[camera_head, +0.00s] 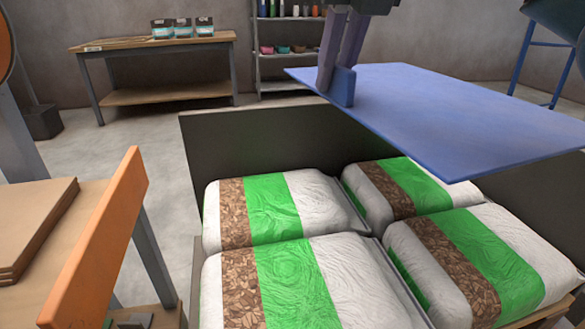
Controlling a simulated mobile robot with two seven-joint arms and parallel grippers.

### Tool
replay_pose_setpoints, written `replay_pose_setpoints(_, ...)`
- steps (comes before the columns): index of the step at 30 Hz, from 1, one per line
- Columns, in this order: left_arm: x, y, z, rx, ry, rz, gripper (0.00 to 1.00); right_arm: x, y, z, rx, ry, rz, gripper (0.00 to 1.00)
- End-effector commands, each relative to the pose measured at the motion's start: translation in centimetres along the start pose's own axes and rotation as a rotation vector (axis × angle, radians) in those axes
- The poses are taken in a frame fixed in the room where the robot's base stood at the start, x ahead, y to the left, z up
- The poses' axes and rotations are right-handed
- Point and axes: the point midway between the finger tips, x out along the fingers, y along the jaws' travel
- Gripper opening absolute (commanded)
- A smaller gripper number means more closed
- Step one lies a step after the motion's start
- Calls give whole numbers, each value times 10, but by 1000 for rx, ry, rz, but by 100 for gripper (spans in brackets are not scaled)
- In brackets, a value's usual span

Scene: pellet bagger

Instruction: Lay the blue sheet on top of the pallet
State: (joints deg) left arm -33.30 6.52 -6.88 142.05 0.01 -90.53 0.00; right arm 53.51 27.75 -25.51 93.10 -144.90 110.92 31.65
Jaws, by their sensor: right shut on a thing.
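The blue sheet (450,115) is a flat, stiff-looking rectangle held in the air at the upper right, above the far bags and the dark panel. My right gripper (341,88) comes down from the top and is shut on the sheet's left edge. The pallet (553,314) shows only as a strip of wood at the lower right. Several white bags (335,277) with green and brown bands lie flat on it and hide the rest. The sheet is apart from the bags and hides part of the far right one. My left gripper is not in view.
A dark upright panel (260,145) stands behind the bags. A wooden table (40,250) with flat brown boards and an orange bar (103,235) are at left. A workbench (155,50) and a shelf (290,45) stand at the back. Open floor lies between.

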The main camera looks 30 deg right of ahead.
Motion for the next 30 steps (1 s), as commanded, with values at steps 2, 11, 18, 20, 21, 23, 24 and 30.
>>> replay_pose_setpoints(2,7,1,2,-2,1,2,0,9,-4,-2,60,0,-24,0)
replay_pose_setpoints(11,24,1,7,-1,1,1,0,75,-6,-30,92,6,-39,0)
replay_pose_setpoints(18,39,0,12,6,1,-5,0,134,-6,-54,91,4,-38,0)
replay_pose_setpoints(20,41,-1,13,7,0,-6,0,142,-6,-58,90,3,-37,0)
replay_pose_setpoints(21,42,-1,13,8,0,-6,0,146,-6,-59,90,1,-38,0)
replay_pose_setpoints(23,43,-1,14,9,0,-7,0,150,-6,-60,91,0,-38,0)
replay_pose_setpoints(24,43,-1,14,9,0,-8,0,152,-6,-61,90,1,-38,0)
replay_pose_setpoints(30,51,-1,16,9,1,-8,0,174,-6,-71,89,3,-38,0)
